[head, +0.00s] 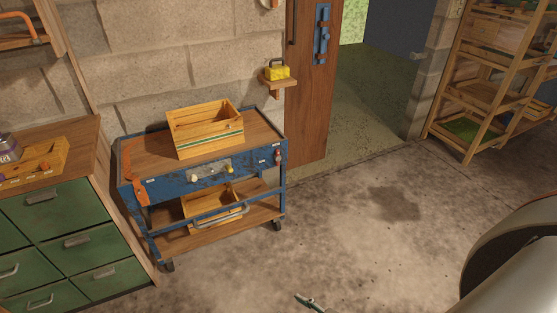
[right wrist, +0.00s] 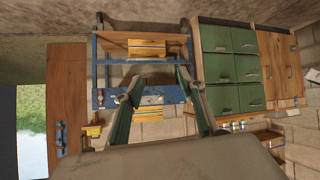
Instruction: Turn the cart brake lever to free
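The blue cart (head: 180,182) with wooden shelves stands against the block wall in the head view. Its front panel carries a pale knob-like part (head: 194,178) and a small yellow-tipped part (head: 229,169); I cannot tell surely which is the brake lever, or its setting. An orange part (head: 132,172) sits at the cart's left corner. The right wrist view shows the cart (right wrist: 172,94) upside down. My right gripper (right wrist: 160,77) is open and empty, its green fingers spread, apart from the cart. A fingertip, probably its own, shows at the head view's bottom edge. My left gripper is not in view.
A wooden crate (head: 205,132) stands on the cart top, another (head: 205,203) on the lower shelf. A green drawer cabinet (head: 60,225) is close on the left. A wooden door (head: 312,90) and rack (head: 490,95) stand right. The floor before the cart is clear.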

